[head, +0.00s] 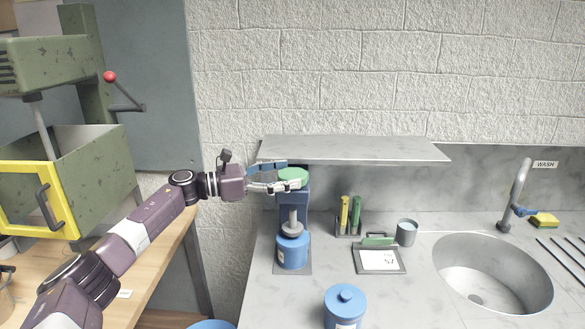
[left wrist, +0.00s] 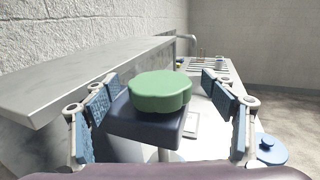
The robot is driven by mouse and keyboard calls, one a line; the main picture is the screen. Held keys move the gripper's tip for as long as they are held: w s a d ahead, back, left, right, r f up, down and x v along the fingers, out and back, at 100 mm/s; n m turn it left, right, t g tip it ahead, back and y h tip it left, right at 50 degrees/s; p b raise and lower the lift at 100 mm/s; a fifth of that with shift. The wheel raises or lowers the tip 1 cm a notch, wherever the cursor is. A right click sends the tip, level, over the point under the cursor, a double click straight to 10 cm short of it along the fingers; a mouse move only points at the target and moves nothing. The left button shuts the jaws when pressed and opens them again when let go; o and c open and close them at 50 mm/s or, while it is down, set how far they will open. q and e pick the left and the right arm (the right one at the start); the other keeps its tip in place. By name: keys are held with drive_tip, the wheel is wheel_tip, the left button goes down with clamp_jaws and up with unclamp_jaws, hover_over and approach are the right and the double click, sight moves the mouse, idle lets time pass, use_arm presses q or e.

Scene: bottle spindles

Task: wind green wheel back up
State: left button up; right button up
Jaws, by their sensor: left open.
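The green wheel (head: 293,178) is a lobed knob on top of a dark blue spindle head (head: 292,201). It also shows in the left wrist view (left wrist: 159,91), in the middle between the fingers. A grey spindle goes down from the head to a blue bottle (head: 293,251) standing below it. My left gripper (head: 280,176) is open, with one finger on each side of the wheel. In the left wrist view (left wrist: 165,110) there are gaps between both fingers and the wheel. My right gripper is not in view.
A grey shelf (head: 352,149) lies just behind and above the wheel. A second blue bottle (head: 345,307) stands in front on the counter. A tube rack (head: 349,227), a cup (head: 406,232) and a sink (head: 492,275) are to the right. A green press (head: 60,150) stands at left.

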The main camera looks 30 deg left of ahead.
use_arm(q)
drive_tip(key=shift+x, duration=1)
drive_tip(key=shift+a+f, duration=0.1)
drive_tip(key=shift+f, duration=0.05)
drive_tip(key=shift+c, duration=0.7)
drive_tip(key=c, duration=1)
drive_tip(key=shift+c, duration=0.2)
